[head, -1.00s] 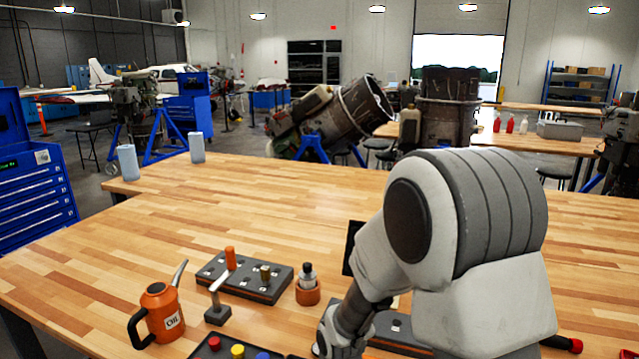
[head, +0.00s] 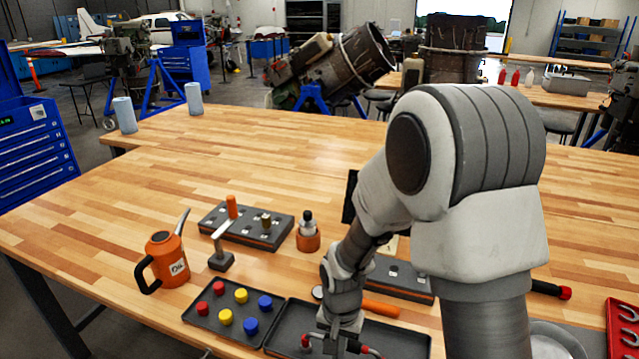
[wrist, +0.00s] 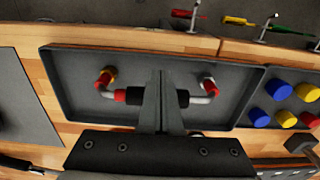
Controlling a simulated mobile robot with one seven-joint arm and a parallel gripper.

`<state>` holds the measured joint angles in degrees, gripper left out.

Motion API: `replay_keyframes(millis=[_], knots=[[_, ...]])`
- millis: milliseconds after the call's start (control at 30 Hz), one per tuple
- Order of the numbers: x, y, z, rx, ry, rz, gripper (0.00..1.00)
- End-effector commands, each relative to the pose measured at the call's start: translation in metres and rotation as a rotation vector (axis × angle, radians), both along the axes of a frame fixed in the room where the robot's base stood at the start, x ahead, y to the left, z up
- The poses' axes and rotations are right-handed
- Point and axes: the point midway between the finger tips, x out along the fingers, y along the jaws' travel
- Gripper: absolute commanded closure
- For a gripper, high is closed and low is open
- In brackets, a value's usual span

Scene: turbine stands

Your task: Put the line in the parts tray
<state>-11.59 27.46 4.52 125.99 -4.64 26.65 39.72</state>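The line, a short dark hose with red collars and bent metal ends, shows in the wrist view (wrist: 134,96) across my gripper (wrist: 160,98). The fingers are closed together over its middle. In the head view, red-tipped ends of the line (head: 370,350) show on both sides of my gripper (head: 334,346) at the bottom edge. The dark parts tray (head: 405,338) lies beneath; its rim frames the line in the wrist view (wrist: 75,115). I cannot tell whether the line touches the tray floor or is slightly above it.
A tray of red, yellow and blue caps (head: 197,321) adjoins on the left. An oil can (head: 163,262), a block with an orange-handled piece (head: 250,235) and a small bottle in an orange holder (head: 307,238) stand behind. An orange-handled tool (head: 380,308) lies just behind the parts tray.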

Motion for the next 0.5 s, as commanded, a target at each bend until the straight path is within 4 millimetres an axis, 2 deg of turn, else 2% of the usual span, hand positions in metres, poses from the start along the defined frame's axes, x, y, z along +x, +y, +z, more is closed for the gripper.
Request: replay_keyframes(millis=[500], knots=[[0.02,-0.008,0.0,0.0,0.0,-0.001,1.0]])
